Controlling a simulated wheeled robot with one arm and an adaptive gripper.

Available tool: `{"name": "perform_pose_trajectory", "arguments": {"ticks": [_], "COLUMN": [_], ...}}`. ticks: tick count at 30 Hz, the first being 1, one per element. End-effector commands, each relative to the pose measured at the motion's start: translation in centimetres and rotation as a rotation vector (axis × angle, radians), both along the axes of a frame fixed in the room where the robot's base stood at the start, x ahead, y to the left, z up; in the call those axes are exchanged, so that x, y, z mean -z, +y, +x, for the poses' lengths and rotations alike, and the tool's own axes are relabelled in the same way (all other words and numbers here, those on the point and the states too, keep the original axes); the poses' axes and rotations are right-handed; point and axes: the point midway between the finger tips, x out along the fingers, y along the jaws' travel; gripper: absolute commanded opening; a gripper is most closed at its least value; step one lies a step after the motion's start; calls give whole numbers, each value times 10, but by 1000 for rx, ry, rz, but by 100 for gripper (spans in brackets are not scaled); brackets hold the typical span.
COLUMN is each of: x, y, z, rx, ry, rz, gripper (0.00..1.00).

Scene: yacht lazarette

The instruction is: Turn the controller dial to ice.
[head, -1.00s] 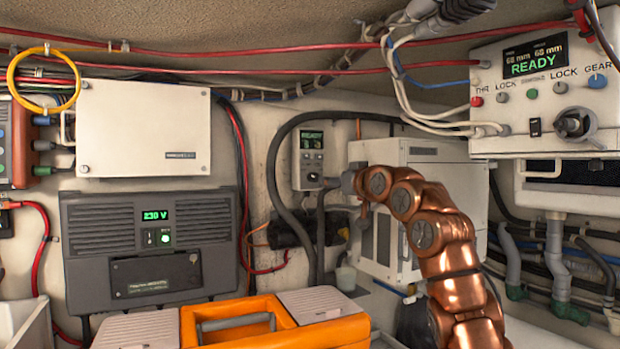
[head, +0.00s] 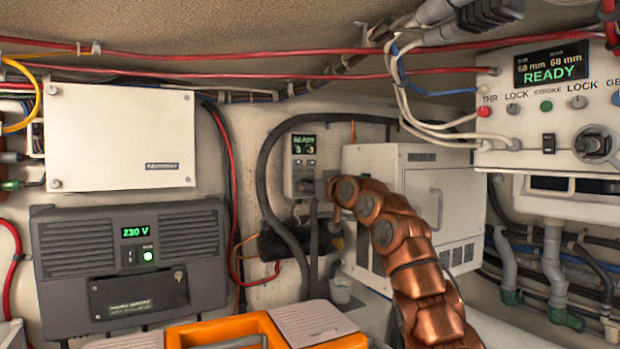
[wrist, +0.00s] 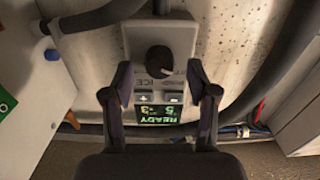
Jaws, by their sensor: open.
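The controller (head: 301,156) is a small grey box on the back wall with a lit green display reading READY. In the wrist view it appears upside down, with its display (wrist: 160,113) at the bottom. Its dark round dial (wrist: 159,60) is above the display there, and the word ICE is partly visible beside it. My gripper (wrist: 159,68) is open, one finger on either side of the dial, with visible gaps; I cannot tell how deep the fingertips reach. In the head view my gripper (head: 326,190) is at the controller's lower right, and the dial is not clear.
A thick black hose (head: 268,165) loops around the controller's left. A white cabinet (head: 400,165) stands close to the right, behind my arm. A grey 230 V unit (head: 130,260) and an orange toolbox (head: 215,332) are left and below. A white READY panel (head: 550,100) hangs at right.

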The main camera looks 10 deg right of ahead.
Motion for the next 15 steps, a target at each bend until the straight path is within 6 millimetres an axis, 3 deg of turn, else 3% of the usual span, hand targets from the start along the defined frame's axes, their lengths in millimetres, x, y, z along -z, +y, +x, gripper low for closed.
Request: {"name": "perform_pose_trajectory", "arguments": {"ticks": [15], "x": [-1], "y": [2], "z": [12], "rx": [3], "ry": [-3], "rz": [0], "gripper": [59]}}
